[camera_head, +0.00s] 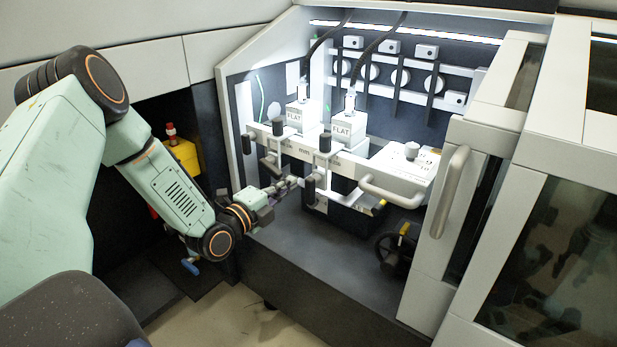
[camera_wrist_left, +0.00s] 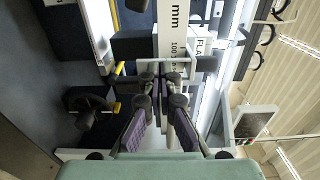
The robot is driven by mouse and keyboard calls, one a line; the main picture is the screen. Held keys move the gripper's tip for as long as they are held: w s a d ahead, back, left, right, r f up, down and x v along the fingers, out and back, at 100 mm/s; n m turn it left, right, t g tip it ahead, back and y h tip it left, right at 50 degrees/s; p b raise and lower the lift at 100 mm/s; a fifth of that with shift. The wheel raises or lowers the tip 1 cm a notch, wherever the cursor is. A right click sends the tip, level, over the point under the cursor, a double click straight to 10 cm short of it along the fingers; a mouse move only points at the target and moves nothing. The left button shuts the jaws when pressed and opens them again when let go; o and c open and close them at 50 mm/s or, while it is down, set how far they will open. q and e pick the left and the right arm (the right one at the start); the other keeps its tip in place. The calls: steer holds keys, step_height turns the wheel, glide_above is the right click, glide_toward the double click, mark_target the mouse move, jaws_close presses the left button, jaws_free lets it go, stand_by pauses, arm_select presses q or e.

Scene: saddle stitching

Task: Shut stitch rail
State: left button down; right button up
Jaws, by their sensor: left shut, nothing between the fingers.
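The stitch rail (camera_head: 345,165) is a long white bar inside the open machine bay, running from the left wall towards the right. It carries dark knobs on upright posts and a curved grey handle (camera_head: 392,195) at its right part. My left gripper (camera_head: 292,183) is shut and empty, its tips close to the front of the rail near a post. In the left wrist view the gripper's fingertips (camera_wrist_left: 163,78) are together in front of the white rail face (camera_wrist_left: 173,42), which bears "mm" lettering. I cannot tell whether they touch it. My right gripper is in neither view.
Two white stitch heads marked FLAT (camera_head: 345,130) stand behind the rail with black hoses above. A dark handwheel (camera_head: 393,250) sits low at the right. A framed door with a grey handle (camera_head: 449,192) bounds the right side. The bay floor (camera_head: 310,245) in front is clear.

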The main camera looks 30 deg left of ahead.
mark_target(317, 164)
arm_select(q)
steer(key=w+b, duration=0.4)
steer(key=w, duration=0.4)
steer(key=shift+w+d, duration=0.35)
steer(key=shift+w, duration=0.05)
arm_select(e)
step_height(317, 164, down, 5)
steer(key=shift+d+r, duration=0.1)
